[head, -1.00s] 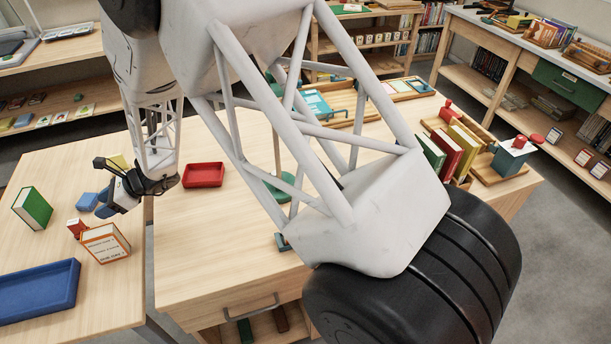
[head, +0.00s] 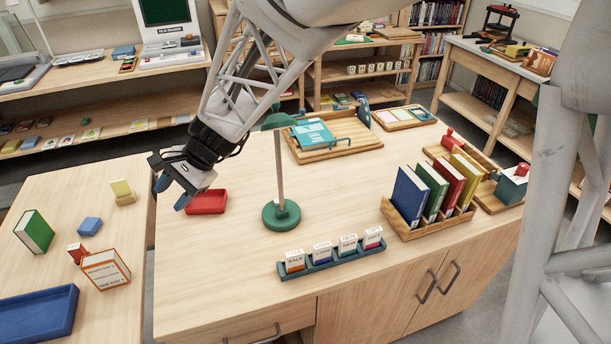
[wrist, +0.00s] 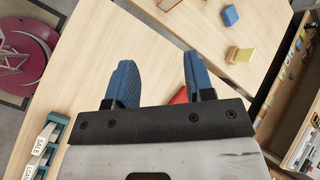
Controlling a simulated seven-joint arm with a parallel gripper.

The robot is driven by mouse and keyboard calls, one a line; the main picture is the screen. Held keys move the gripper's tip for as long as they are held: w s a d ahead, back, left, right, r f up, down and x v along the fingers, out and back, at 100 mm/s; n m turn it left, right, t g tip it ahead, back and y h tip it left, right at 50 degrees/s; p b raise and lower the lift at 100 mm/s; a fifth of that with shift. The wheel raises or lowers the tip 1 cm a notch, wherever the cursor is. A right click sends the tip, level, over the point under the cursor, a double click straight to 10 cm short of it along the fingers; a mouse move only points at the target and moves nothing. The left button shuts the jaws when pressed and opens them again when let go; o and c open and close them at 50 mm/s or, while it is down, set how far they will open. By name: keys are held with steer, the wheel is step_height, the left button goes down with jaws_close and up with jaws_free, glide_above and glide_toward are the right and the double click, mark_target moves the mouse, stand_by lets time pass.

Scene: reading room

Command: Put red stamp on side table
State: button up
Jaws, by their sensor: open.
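Several small red things show in the head view, and I cannot tell for certain which is the red stamp. One red piece (head: 449,138) is at the far end of a wooden rack on the right of the main table. A red knob (head: 522,169) tops a teal box beside it. A small red block (head: 76,255) with a pale top stands on the left table (head: 140,222), perhaps the side table. My gripper (head: 172,192) is open and empty above the main table's left edge, left of the red tray (head: 207,202). Its blue fingers (wrist: 160,80) are apart in the wrist view.
A green lamp (head: 281,214), a card holder (head: 330,262) and a book rack (head: 425,229) stand on the main table. The left table holds a blue tray (head: 38,318), green book (head: 34,231), orange-edged box (head: 106,270), blue block (head: 89,227) and yellow piece (head: 121,189).

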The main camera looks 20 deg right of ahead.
steer(key=s+d+r+n+t+h, duration=0.1)
steer(key=s+d+r+n+h, duration=0.1)
steer(key=s+d, duration=0.5)
steer(key=s+d+r+n+t+h, duration=0.1)
steer(key=s+d+r+n+h, duration=0.1)
steer(key=s+d, duration=0.5)
steer(key=s+d+r+n+t+h, duration=0.1)
steer(key=s+d+r+n+h, duration=0.2)
steer(key=s+d, duration=0.5)
steer(key=d+n+h, duration=0.1)
steer(key=d+h, duration=0.1)
steer(key=d, duration=0.3)
steer(key=shift+d+t, duration=0.2)
steer(key=shift+t, duration=0.1)
